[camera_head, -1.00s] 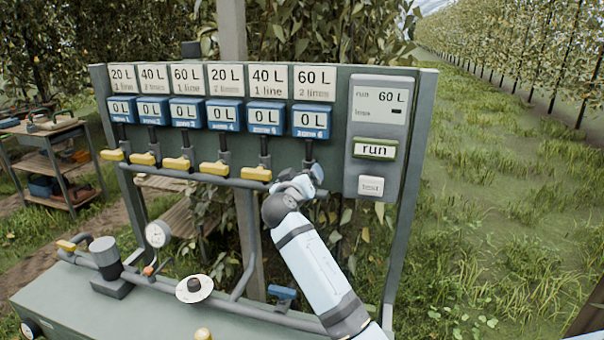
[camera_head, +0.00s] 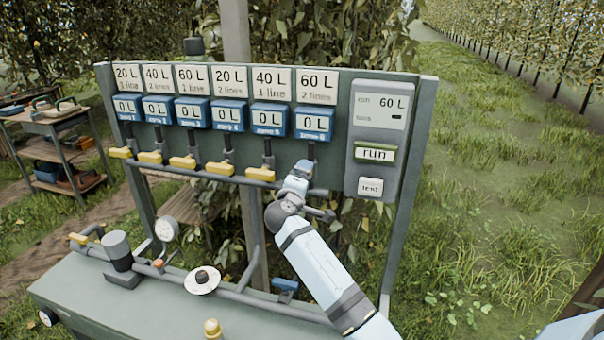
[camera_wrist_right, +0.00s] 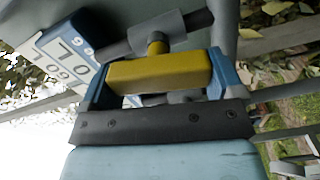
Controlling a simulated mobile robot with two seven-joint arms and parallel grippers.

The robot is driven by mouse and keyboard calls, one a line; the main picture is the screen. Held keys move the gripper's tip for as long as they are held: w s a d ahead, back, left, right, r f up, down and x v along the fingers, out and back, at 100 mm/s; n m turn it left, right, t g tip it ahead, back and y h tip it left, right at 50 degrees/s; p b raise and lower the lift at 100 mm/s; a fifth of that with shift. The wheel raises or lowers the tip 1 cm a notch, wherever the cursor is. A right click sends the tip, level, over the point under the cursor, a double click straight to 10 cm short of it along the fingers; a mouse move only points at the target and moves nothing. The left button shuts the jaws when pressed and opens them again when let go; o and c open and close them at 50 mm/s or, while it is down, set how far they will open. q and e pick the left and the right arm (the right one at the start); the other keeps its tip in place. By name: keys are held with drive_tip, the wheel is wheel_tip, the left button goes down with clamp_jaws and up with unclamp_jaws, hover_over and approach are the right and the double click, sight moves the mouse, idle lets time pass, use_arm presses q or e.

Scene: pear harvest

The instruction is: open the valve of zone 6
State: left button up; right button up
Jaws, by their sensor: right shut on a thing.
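The zone 6 valve sits below the rightmost blue meter (camera_head: 313,122), which reads 0 L under a 60 L, 2 lines card. Its yellow handle (camera_wrist_right: 158,75) lies between the fingers of my right gripper (camera_wrist_right: 160,66) in the right wrist view. The handle runs nearly in line with the dark pipe (camera_wrist_right: 125,48) coming from the meter. In the head view my right gripper (camera_head: 297,178) covers this valve and hides its handle. The other zones' yellow handles, such as zone 5's (camera_head: 261,174), lie across their pipes. My left gripper is not in view.
A control box with a run button (camera_head: 374,153) and a test button (camera_head: 370,187) is right of the meters. A gauge (camera_head: 166,228) and pipework stand on the green bench (camera_head: 120,300) below. A shelf (camera_head: 50,125) stands at left.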

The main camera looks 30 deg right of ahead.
drive_tip(key=shift+f+n+p, duration=0.1)
drive_tip(key=shift+n+p, duration=0.6)
drive_tip(key=shift+n, duration=0.4)
drive_tip(key=shift+f, duration=0.1)
drive_tip(key=o, duration=0.7)
drive_tip(key=b+v, duration=0.3)
drive_tip(key=v, duration=1)
drive_tip(key=shift+s+a, duration=0.25)
drive_tip(key=shift+a, duration=0.1)
